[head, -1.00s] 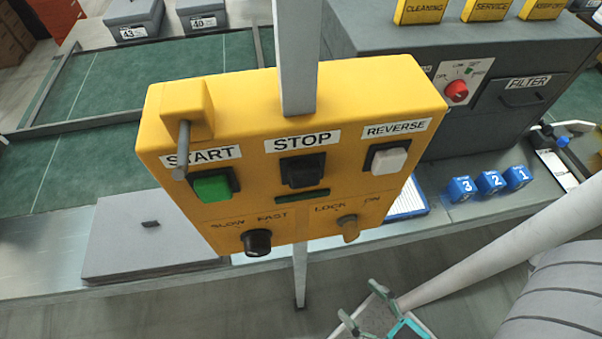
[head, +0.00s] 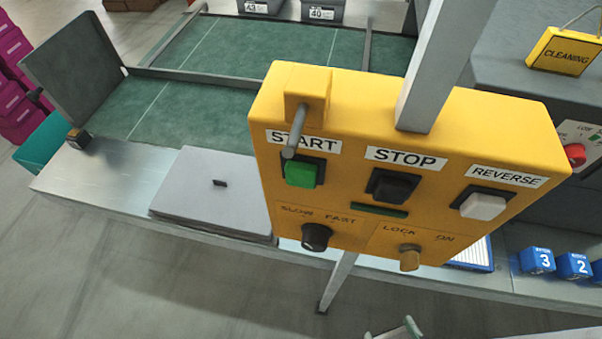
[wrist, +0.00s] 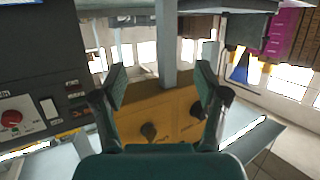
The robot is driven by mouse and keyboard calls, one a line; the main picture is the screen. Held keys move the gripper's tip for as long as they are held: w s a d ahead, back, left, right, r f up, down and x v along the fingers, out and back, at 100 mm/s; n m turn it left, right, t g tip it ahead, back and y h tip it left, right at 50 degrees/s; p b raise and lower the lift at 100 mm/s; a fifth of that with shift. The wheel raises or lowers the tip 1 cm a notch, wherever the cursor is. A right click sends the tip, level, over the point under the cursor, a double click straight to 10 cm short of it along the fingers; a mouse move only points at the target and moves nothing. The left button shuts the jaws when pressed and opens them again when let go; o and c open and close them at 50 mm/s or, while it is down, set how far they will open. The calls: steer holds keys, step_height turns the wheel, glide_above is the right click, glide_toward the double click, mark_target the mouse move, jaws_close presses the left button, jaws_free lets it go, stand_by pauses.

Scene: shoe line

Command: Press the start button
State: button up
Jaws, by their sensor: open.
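The yellow control box (head: 400,110) hangs on a grey post. Its green start button (head: 301,173) sits under the START label at the left of the face. A grey rod (head: 296,132) sticks out from a yellow block above it and crosses the label. My gripper (head: 398,331) shows only as a small piece at the bottom edge in the head view, below the box and apart from it. In the wrist view my gripper (wrist: 160,88) is open and empty, with the yellow box and two dark knobs between and beyond its fingers. I cannot make out the green button there.
The black stop button (head: 393,186) and white reverse button (head: 484,206) sit right of the green one. A speed knob (head: 316,236) and lock switch (head: 410,257) are below. A grey lidded plate (head: 215,195) lies on the metal bench behind. The floor at lower left is clear.

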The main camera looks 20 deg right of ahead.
jaws_close()
stand_by(1.4)
